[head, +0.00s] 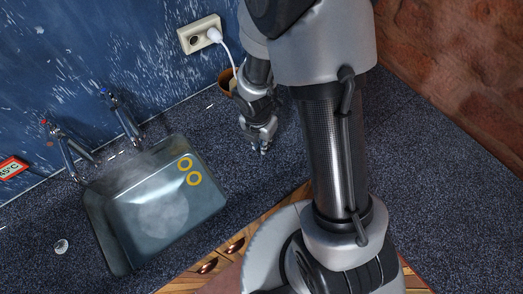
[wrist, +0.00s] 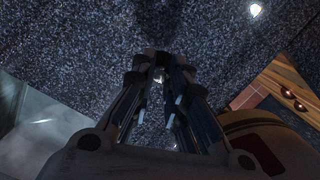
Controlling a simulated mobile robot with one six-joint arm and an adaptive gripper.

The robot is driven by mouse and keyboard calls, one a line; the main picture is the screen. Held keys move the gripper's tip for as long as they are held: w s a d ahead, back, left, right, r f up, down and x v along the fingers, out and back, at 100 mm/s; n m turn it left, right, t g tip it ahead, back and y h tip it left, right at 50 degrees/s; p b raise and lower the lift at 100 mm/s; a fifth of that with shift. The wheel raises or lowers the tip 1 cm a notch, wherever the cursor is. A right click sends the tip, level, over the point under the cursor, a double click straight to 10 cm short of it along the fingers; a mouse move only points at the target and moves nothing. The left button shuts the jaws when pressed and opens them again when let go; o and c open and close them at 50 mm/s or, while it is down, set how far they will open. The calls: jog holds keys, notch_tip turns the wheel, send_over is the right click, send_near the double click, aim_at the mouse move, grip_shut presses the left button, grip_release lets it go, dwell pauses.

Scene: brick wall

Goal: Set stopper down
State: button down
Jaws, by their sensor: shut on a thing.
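My gripper (head: 261,148) points down over the dark speckled counter (head: 235,130), to the right of the sink. In the wrist view my gripper (wrist: 160,72) has its fingers closed in around a small pale, shiny thing (wrist: 158,76), which I take to be the stopper. The fingers hide most of it. In the head view the held stopper cannot be made out. I cannot tell whether it touches the counter.
A metal sink (head: 215,196) with two yellow rings (head: 190,171) is on the left, with two taps (head: 122,118) behind it. A brown pot (head: 226,80) stands by the wall near a plugged socket (head: 199,35). A small clear round thing (head: 62,246) lies left of the sink.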

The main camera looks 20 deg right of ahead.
notch_tip(320, 180, down, 4)
jog(key=b, duration=0.2)
jog(key=shift+f+b, duration=0.25)
jog(key=shift+b, duration=0.15)
jog(key=shift+r, duration=0.15)
jog(key=c, duration=1.6)
grip_release()
jog(key=shift+o, duration=0.2)
